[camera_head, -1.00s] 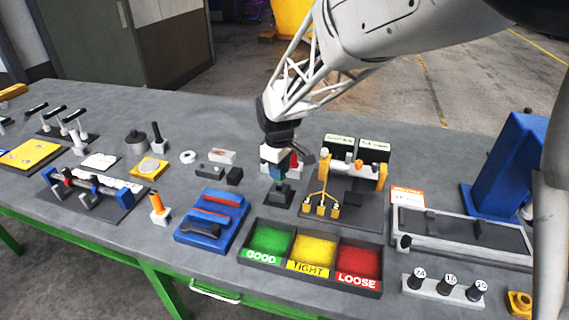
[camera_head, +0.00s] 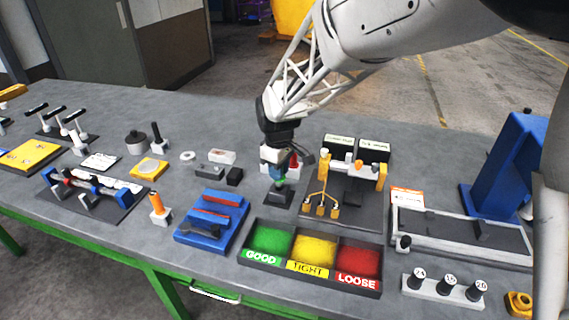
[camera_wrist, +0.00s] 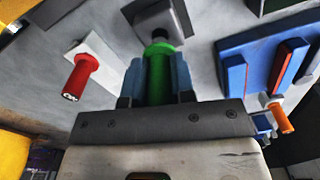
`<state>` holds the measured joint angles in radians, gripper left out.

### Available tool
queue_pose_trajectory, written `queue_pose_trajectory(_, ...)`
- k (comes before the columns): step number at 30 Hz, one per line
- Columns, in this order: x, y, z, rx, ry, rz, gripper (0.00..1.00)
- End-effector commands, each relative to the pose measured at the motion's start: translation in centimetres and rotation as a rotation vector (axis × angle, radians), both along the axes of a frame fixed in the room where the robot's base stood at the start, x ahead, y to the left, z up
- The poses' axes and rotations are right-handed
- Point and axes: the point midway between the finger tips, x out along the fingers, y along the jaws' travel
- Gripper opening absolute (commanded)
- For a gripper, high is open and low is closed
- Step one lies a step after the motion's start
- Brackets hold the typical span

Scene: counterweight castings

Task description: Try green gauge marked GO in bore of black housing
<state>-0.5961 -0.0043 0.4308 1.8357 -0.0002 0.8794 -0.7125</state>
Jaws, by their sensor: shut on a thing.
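My gripper (camera_head: 279,172) is shut on the green gauge (camera_wrist: 158,75), held upright between its blue-grey fingers. In the head view the green gauge (camera_head: 280,182) shows just below the fingers, directly over the black housing (camera_head: 278,198) on the table. In the wrist view the gauge's dark tip is at the top face of the housing (camera_wrist: 178,18), over its bore. I cannot tell whether the tip is inside the bore or just above it. The GO marking cannot be read.
A red-handled gauge (camera_wrist: 78,75) in a white block stands beside the housing. A blue rack (camera_head: 210,222) is to the left, the GOOD, TIGHT and LOOSE tray (camera_head: 312,270) in front, and a fixture with yellow parts (camera_head: 322,198) on the right.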

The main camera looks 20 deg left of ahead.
Motion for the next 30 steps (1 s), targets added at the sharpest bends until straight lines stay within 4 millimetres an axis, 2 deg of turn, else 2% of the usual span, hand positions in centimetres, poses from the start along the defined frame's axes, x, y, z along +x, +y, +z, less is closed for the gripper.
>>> queue_pose_trajectory(30, 0.0, 0.0, -1.0, 0.000, 0.000, 0.000, 0.03)
